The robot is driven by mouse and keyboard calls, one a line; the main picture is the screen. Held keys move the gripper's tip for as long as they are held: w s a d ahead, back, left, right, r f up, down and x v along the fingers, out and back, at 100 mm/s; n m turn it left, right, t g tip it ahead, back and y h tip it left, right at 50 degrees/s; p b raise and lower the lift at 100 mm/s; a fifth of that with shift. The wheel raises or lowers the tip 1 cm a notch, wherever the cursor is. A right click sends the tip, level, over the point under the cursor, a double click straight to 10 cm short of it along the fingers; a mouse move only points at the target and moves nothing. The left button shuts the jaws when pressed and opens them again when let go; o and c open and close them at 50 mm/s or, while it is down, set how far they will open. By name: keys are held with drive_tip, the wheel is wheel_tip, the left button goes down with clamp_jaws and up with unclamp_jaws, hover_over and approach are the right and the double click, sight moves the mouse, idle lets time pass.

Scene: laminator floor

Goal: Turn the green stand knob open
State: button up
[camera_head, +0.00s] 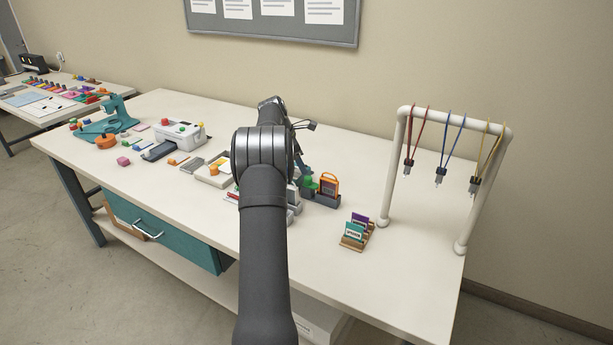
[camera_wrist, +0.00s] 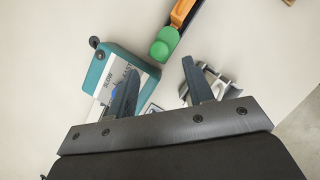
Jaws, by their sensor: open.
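The green stand knob (camera_wrist: 164,44) is rounded and sits at the end of a dark stand that holds an orange device (camera_wrist: 183,10). In the head view the green knob (camera_head: 307,182) shows just right of my arm, left of the orange device (camera_head: 329,184) in its dark stand (camera_head: 327,201). My gripper (camera_wrist: 160,65) is open, with nothing seen between its fingers. In the wrist view the knob lies just ahead of the gap between the fingertips, apart from both. In the head view my arm hides most of the gripper.
A teal box (camera_wrist: 96,73) with a speed label lies by the left finger. A grey metal part (camera_wrist: 222,82) lies by the right finger. A card holder (camera_head: 354,236) and a white frame with hanging cords (camera_head: 392,170) stand to the right.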

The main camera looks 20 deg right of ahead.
sight(308, 177)
drive_tip(key=x, duration=0.6)
drive_tip(key=shift+d, duration=0.1)
drive_tip(key=shift+c, duration=0.4)
drive_tip(key=c, duration=0.9)
drive_tip(key=shift+m, duration=0.3)
drive_tip(key=m+g, duration=0.1)
drive_tip(key=m, duration=0.1)
drive_tip(key=m+g, duration=0.1)
drive_tip(key=m, duration=0.1)
drive_tip(key=shift+w+m, duration=0.2)
drive_tip(key=shift+m, duration=0.1)
drive_tip(key=shift+m+g+y, duration=0.5)
drive_tip(key=shift+m+y, duration=0.1)
drive_tip(key=shift+m, duration=1.2)
